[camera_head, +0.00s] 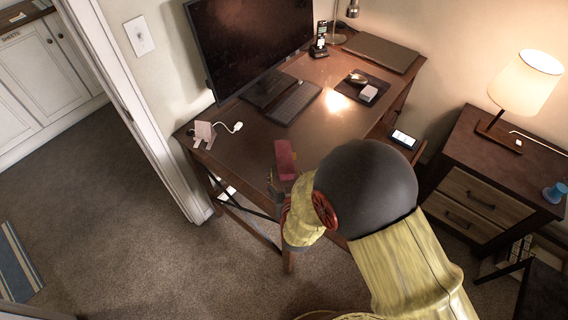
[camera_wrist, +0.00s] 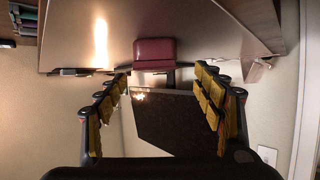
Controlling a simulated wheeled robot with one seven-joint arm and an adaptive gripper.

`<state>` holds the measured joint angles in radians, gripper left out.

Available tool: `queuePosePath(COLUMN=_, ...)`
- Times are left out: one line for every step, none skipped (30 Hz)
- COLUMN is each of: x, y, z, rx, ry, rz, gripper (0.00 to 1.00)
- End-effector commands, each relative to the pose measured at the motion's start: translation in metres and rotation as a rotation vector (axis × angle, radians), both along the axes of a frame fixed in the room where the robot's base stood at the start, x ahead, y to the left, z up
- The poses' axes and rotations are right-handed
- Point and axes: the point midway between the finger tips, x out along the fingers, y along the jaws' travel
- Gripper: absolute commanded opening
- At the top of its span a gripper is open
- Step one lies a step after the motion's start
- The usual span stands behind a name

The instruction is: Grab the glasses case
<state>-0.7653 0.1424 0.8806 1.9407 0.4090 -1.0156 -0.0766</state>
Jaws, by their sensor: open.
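The glasses case is a dark red, rounded box (camera_head: 286,159) at the front edge of the desk in the head view. It also shows in the wrist view (camera_wrist: 155,50), at the top centre, just beyond my fingertips. My gripper (camera_head: 276,186) is at the desk's front edge, close by the case, partly hidden by my arm. In the wrist view my gripper (camera_wrist: 161,72) is open, with its yellow-padded fingers spread left and right and the case in line with the gap. Nothing is held; I cannot tell whether a fingertip touches the case.
The desk (camera_head: 243,145) holds a monitor (camera_head: 250,40), a keyboard (camera_head: 293,103), a small pink stand (camera_head: 204,134), a dark tray (camera_head: 372,88) and a closed laptop (camera_head: 381,52). A nightstand (camera_head: 480,200) with a lit lamp (camera_head: 527,82) stands at right. Desk surface around the case is clear.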

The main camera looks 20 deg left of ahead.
Motion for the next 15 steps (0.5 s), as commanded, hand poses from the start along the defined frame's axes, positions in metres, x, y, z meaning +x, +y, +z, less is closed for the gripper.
queuePosePath(x=0.005, y=0.001, z=-0.004, rx=-0.001, ry=0.001, rz=-0.001, gripper=0.68)
queuePosePath(x=0.007, y=0.001, z=-0.005, rx=-0.001, ry=0.001, rz=-0.002, gripper=0.68)
queuePosePath(x=0.009, y=0.002, z=-0.006, rx=0.000, ry=0.001, rz=-0.002, gripper=0.68)
queuePosePath(x=0.010, y=0.002, z=-0.006, rx=0.000, ry=0.001, rz=-0.002, gripper=0.68)
queuePosePath(x=0.012, y=0.003, z=-0.007, rx=0.000, ry=0.001, rz=-0.002, gripper=0.68)
queuePosePath(x=0.015, y=0.004, z=-0.009, rx=0.001, ry=0.001, rz=-0.003, gripper=0.68)
queuePosePath(x=0.019, y=0.004, z=-0.010, rx=0.001, ry=0.001, rz=-0.003, gripper=0.68)
queuePosePath(x=0.022, y=0.005, z=-0.012, rx=0.001, ry=0.001, rz=-0.003, gripper=0.68)
queuePosePath(x=0.027, y=0.007, z=-0.015, rx=0.001, ry=0.001, rz=-0.003, gripper=0.68)
queuePosePath(x=0.031, y=0.008, z=-0.018, rx=0.001, ry=0.001, rz=-0.003, gripper=0.68)
queuePosePath(x=0.035, y=0.009, z=-0.020, rx=0.001, ry=0.001, rz=-0.003, gripper=0.68)
queuePosePath(x=0.040, y=0.011, z=-0.022, rx=0.000, ry=0.002, rz=-0.003, gripper=0.68)
queuePosePath(x=0.044, y=0.012, z=-0.023, rx=0.000, ry=0.002, rz=-0.003, gripper=0.68)
queuePosePath(x=0.047, y=0.014, z=-0.024, rx=0.001, ry=0.001, rz=-0.003, gripper=0.68)
queuePosePath(x=0.050, y=0.015, z=-0.025, rx=0.000, ry=0.001, rz=-0.002, gripper=0.68)
